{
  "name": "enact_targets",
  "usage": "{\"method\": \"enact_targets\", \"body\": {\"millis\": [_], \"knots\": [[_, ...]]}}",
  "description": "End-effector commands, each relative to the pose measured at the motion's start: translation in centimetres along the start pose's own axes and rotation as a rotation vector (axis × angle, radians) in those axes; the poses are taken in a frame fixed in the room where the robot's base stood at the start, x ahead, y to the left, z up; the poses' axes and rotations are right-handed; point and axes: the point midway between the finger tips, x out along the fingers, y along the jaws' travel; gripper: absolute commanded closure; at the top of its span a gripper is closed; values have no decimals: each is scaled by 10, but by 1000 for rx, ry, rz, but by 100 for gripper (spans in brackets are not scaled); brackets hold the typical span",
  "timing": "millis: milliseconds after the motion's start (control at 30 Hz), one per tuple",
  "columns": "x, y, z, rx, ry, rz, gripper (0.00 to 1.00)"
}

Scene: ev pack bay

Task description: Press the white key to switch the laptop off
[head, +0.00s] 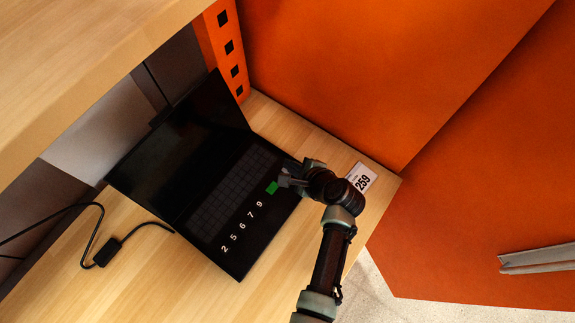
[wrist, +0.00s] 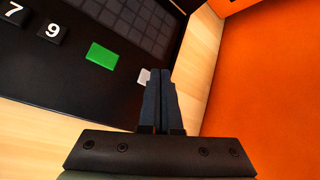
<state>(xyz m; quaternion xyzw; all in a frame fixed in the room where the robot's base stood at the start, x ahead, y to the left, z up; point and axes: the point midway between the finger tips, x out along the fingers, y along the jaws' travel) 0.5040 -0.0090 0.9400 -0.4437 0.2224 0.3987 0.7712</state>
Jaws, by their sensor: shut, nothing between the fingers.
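The open black laptop (head: 215,225) sits on a wooden shelf, its screen (head: 180,135) dark. The white key (wrist: 143,75) shows in the wrist view, beside my fingertips and partly hidden by them. In the head view I cannot make it out; my gripper covers that area. A green key (head: 271,188) lies to the left of my gripper; it also shows in the wrist view (wrist: 102,55). My gripper (head: 284,181) is shut and empty, with its fingertips (wrist: 159,72) over the keyboard's right end. I cannot tell whether they touch the white key.
White digits (head: 241,226) run along the laptop's front edge. A cable with a black box (head: 107,252) lies left of the laptop. A label reading 259 (head: 362,179) lies right of my gripper. An orange panel (head: 330,70) stands behind.

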Motion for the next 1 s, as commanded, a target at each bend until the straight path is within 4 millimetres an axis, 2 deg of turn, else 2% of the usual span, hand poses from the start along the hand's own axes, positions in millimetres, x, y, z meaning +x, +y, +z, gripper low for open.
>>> {"method": "enact_targets", "body": {"millis": [233,800,1000], "knots": [[-6,-4,4,0,0,0,100],[-42,-31,31,-1,0,0,100],[-42,-30,30,0,0,0,100]]}}
